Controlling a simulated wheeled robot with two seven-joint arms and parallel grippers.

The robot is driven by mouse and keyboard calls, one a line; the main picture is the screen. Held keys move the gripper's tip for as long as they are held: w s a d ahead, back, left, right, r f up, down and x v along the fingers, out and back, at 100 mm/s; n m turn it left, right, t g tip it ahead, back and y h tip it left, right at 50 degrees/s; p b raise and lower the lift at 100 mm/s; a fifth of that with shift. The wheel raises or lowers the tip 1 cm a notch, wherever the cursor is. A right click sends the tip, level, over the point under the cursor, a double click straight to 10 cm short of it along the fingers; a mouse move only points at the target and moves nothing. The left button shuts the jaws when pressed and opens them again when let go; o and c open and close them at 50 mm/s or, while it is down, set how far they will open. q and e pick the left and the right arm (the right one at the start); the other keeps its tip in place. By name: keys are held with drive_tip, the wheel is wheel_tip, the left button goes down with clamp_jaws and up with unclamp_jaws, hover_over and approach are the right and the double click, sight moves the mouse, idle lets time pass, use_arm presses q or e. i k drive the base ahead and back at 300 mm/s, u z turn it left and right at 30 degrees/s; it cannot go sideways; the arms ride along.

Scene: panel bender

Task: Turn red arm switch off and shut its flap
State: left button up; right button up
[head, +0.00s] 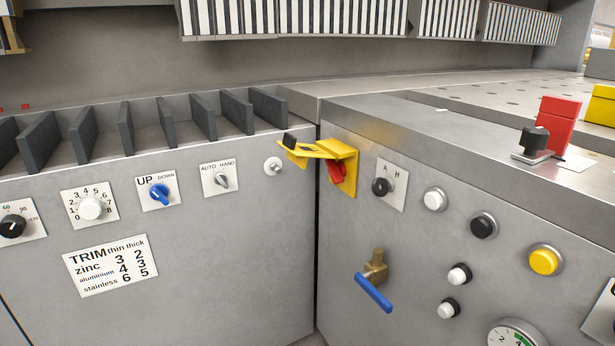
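The red arm switch (336,172) is a red knob on a yellow plate, on the front of the right-hand cabinet close to the inner corner. Its yellow flap (322,150) is open. It sticks out to the left above the knob, with a dark tab (289,140) at its outer end. The flap partly hides the top of the knob, so I cannot clearly tell which way the knob points. Neither of my grippers is in view.
A black A/H selector (381,187) and a white button (434,200) sit right of the switch. A blue-handled valve (374,292) projects below. A small metal knob (273,167) is left of the flap. A red block (558,125) stands on the right cabinet top. The space before the panels is clear.

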sight(337, 170)
drive_tip(key=u, duration=1.65)
drive_tip(key=i, duration=1.15)
drive_tip(key=z, duration=2.9)
